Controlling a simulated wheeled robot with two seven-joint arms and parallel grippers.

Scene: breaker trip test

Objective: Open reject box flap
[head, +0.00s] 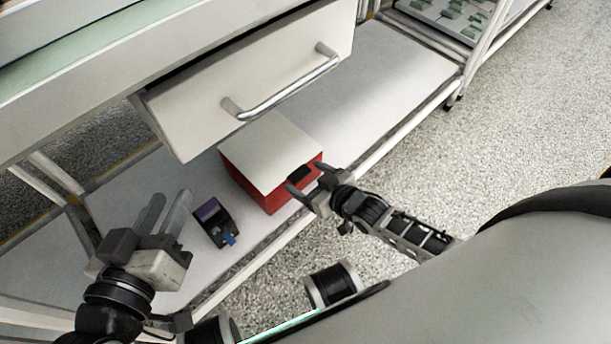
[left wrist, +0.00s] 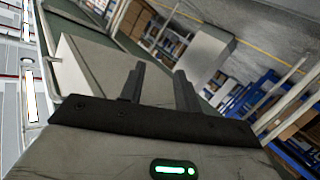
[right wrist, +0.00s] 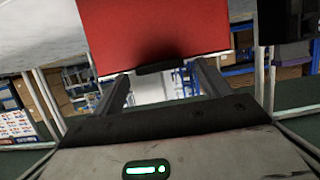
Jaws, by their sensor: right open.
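The reject box (head: 277,197) is red with a pale, flat flap (head: 262,152) lying closed on top. It stands on the lower shelf. A black tab (head: 300,173) sits at the flap's edge. My right gripper (head: 306,181) is open, with its fingertips at the tab. In the right wrist view, the red box (right wrist: 150,30) fills the top, and the black tab (right wrist: 160,67) lies between and just beyond the fingertips. I cannot tell whether they touch it. My left gripper (head: 172,200) is open and empty, left of the box.
A drawer (head: 255,95) with a metal handle (head: 285,85) juts out above the box, close over the flap. A dark device with a purple top (head: 212,221) lies on the shelf (head: 400,75), left of the box. The shelf right of the box is clear.

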